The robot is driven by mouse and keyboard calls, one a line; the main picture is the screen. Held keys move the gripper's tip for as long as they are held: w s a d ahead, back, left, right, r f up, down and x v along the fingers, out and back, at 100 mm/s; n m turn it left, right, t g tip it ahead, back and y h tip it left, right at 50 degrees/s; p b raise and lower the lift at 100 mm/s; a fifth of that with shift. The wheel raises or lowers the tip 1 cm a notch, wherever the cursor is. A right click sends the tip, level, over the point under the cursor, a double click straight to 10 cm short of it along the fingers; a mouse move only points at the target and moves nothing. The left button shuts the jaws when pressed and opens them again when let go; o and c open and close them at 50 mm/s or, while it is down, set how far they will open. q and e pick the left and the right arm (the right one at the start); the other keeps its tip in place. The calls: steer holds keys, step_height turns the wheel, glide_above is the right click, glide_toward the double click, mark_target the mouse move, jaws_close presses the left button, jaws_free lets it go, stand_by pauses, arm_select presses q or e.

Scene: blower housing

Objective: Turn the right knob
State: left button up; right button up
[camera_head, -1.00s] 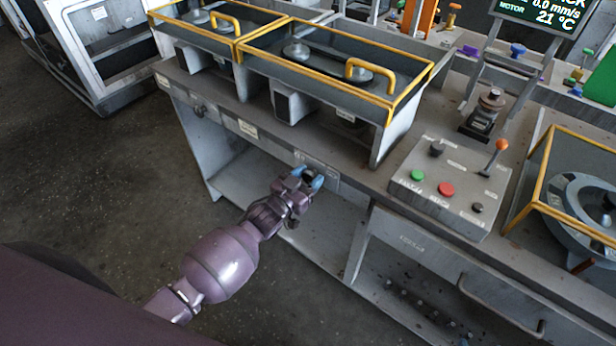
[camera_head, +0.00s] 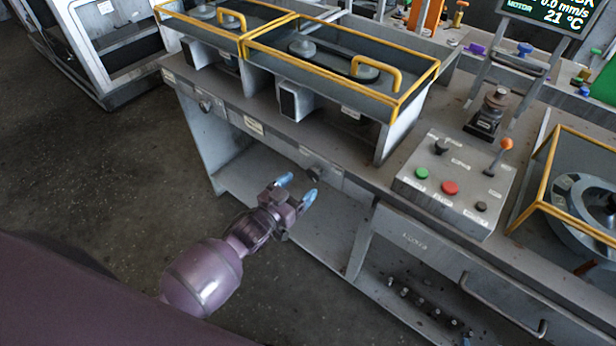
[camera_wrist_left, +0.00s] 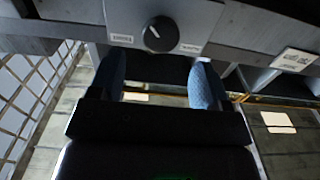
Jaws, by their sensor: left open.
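The right knob (camera_head: 316,173) is a small dark round knob on a grey plate on the bench's front edge. In the left wrist view the knob (camera_wrist_left: 159,34) is black with a pale pointer mark, between two small labels. A second knob (camera_head: 205,105) sits further left on the same front edge. My left gripper (camera_head: 297,189) has blue fingertips spread apart and is empty. It is just in front of and below the right knob, apart from it. In the left wrist view the gripper (camera_wrist_left: 159,80) has its fingers below the knob, one to each side. My right gripper is not in view.
The bench carries yellow-railed trays (camera_head: 340,62), a control box (camera_head: 455,185) with green and red buttons, and an orange-tipped lever (camera_head: 498,156). A drawer handle (camera_head: 500,305) juts out at lower right. An open shelf (camera_head: 330,235) lies below. Floor at the left is clear.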

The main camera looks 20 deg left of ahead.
arm_select(q)
steer(key=shift+v, duration=2.5)
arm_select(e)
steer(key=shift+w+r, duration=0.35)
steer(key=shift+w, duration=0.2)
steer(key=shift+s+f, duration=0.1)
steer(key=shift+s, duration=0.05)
arm_select(q)
steer(key=s+a+f+n+g+y, duration=0.1)
steer(key=s+a+f+g+y, duration=0.1)
steer(key=s, duration=0.6)
steer(key=s+a+f+n+g+y, duration=0.2)
steer(key=s+a+f+g+y, duration=0.1)
steer(key=s, duration=0.6)
steer(key=shift+a+f+g+y, duration=0.3)
steer(key=shift+a+f+y, duration=0.3)
steer(key=shift+a, duration=0.4)
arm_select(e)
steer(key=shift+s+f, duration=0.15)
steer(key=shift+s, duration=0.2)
arm_select(q)
steer(key=shift+r, duration=0.1)
